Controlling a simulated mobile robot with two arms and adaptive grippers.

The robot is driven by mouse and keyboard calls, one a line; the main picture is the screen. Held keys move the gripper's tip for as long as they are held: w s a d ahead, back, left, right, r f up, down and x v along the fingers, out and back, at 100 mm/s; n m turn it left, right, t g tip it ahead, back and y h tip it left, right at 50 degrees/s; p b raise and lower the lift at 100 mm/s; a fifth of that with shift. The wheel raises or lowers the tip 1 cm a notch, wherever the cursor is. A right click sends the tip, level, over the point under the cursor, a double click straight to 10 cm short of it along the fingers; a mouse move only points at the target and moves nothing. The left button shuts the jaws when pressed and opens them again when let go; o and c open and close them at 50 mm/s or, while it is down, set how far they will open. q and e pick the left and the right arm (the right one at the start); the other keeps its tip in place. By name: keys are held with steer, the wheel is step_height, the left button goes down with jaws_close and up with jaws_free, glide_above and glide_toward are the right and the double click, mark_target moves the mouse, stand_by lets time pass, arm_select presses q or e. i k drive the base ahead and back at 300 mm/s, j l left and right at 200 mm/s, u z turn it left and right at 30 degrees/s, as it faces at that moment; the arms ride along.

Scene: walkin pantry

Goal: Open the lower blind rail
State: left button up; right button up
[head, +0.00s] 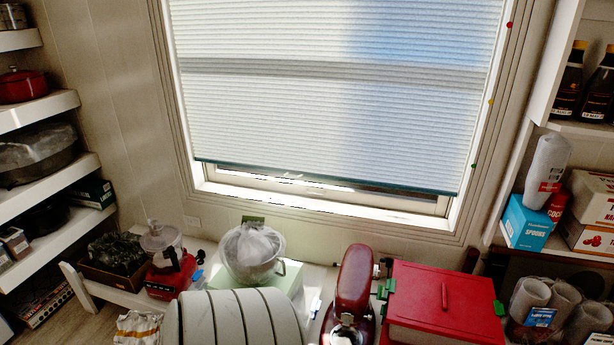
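A white pleated blind (330,110) covers most of the window in the head view. Its lower rail (325,178) is a thin dark green bar that hangs slightly tilted, a little above the window sill. A small light tab (293,176) shows on the rail left of its middle. A narrow strip of bare window shows below the rail. A grey band (330,72) crosses the blind higher up. Neither of my grippers is in view.
A counter below the window holds a bagged bowl (252,250), a red stand mixer (354,285), a red-lidded box (445,300) and a red food processor (165,262). A ribbed pale container (235,318) stands in front. Stocked shelves (40,110) flank the window on both sides.

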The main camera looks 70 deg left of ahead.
mark_target(295, 173)
steer(key=j+u, duration=0.1)
steer(key=u, duration=2.2)
